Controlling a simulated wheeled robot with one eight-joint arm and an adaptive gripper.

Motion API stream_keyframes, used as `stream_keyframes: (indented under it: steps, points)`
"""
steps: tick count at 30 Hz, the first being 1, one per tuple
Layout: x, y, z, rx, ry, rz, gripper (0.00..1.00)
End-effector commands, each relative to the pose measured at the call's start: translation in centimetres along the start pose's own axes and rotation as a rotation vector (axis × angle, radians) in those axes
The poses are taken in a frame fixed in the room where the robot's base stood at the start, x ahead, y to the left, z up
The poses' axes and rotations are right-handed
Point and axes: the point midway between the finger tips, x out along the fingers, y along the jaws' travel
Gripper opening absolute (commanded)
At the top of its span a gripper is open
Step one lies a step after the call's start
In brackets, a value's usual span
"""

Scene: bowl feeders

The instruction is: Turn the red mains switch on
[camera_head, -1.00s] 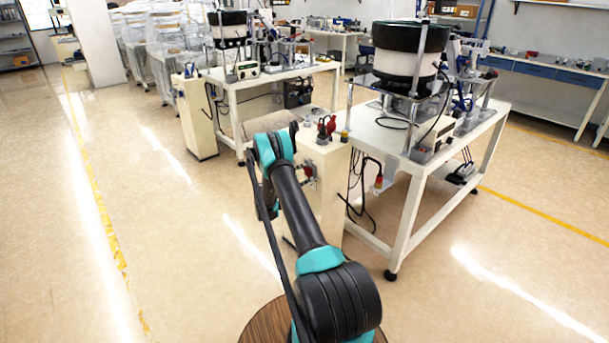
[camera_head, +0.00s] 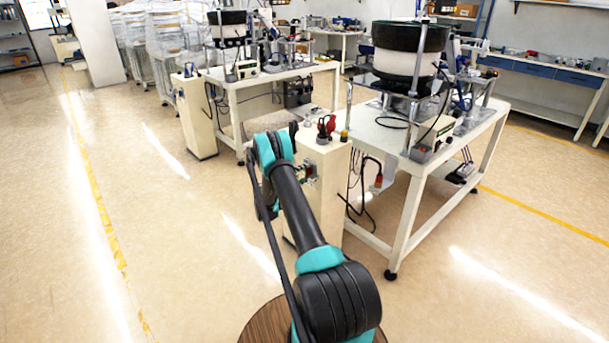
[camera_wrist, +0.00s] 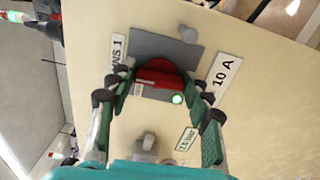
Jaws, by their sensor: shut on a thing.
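The red mains switch (camera_wrist: 160,76) sits on a grey plate (camera_wrist: 150,44) on the cream cabinet face in the wrist view. Its red handle lies across the picture between my fingers. My gripper (camera_wrist: 158,92) is shut on this handle, one finger at each end. A small round light (camera_wrist: 178,99) below the handle glows green-white. In the head view my arm reaches the cabinet (camera_head: 322,190), and the switch is mostly hidden.
A "10 A" label (camera_wrist: 227,74) is right of the switch, and a partly covered label (camera_wrist: 118,50) is left. A small knob (camera_wrist: 188,34) and a grey fitting (camera_wrist: 146,142) are near. A bowl feeder table (camera_head: 385,135) stands right of the cabinet in the head view.

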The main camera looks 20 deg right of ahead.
Motion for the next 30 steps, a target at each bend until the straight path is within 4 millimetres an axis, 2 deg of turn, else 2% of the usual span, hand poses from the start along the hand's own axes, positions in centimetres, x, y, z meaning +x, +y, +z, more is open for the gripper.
stream_keyframes:
  steps: [19, 20, 21, 30]
  points:
    - [-0.13, -0.16, 0.07, 0.048, -0.001, -0.003, 0.21]
    - [-0.13, -0.16, 0.07, 0.048, -0.001, -0.003, 0.53]
    - [-0.13, -0.16, 0.07, 0.048, -0.001, -0.003, 0.58]
    - [-0.12, -0.07, 0.02, 0.047, -0.001, -0.001, 0.59]
